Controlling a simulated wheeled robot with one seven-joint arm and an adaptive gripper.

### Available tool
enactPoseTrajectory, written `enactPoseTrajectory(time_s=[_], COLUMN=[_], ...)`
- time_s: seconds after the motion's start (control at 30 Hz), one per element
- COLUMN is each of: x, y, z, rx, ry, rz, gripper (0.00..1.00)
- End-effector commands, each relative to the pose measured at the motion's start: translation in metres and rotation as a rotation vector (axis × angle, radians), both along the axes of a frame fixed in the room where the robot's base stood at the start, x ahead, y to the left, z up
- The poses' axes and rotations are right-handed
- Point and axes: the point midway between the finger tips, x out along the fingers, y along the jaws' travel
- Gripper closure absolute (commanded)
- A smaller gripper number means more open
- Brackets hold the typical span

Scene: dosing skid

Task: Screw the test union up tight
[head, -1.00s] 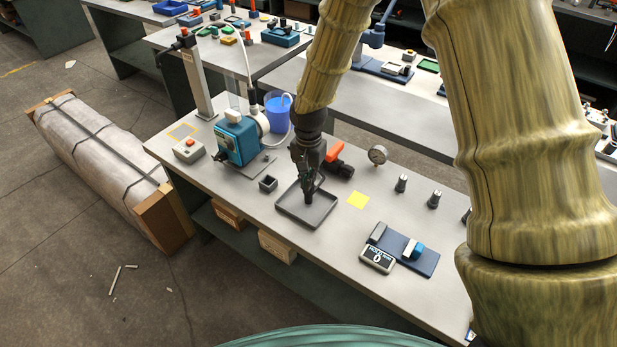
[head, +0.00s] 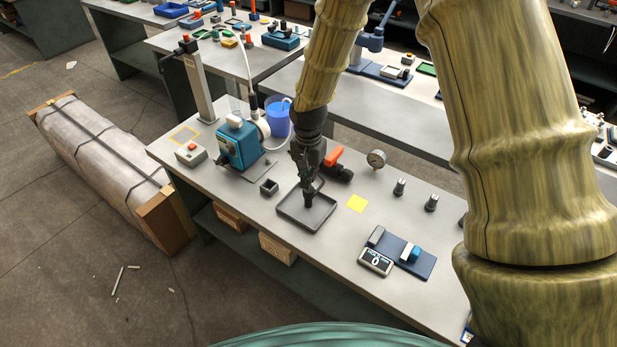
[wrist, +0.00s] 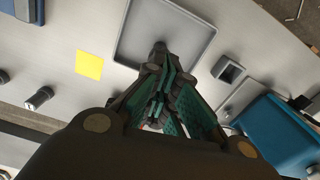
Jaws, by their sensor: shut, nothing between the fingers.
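My gripper (head: 308,203) points down over a shallow grey tray (head: 331,217) on the bench. In the wrist view its fingers (wrist: 160,82) are together with nothing held. A dark rounded piece (wrist: 158,52) shows at the fingertips against the tray; I cannot tell whether it is part of the gripper or a separate fitting. A navy plate (head: 427,268) to the right carries a blue and white cylindrical piece (head: 411,254) and a grey block (head: 376,236), beside a small display unit (head: 375,262). I cannot tell which piece is the test union.
A blue pump (head: 238,147), a small square dark holder (head: 269,187) and a grey button box (head: 190,153) stand left. An orange-handled valve (head: 334,157) and a gauge (head: 376,159) are behind my gripper. A yellow square (head: 357,203) lies right of the tray.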

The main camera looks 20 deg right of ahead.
Motion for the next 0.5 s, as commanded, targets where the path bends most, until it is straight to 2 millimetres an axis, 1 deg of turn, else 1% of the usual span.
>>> enactPoseTrajectory(time_s=[0.07, 0.17, 0.27, 0.5], x=[0.000, 0.001, 0.001, 0.000], y=[0.000, 0.000, 0.000, 0.000], z=[0.002, 0.010, 0.024, 0.063], rx=[0.000, 0.000, 0.000, 0.000], ry=[-0.001, -0.001, -0.003, -0.003], rz=[0.000, -0.001, -0.002, -0.001], gripper=[1.00, 1.00, 1.00, 1.00])
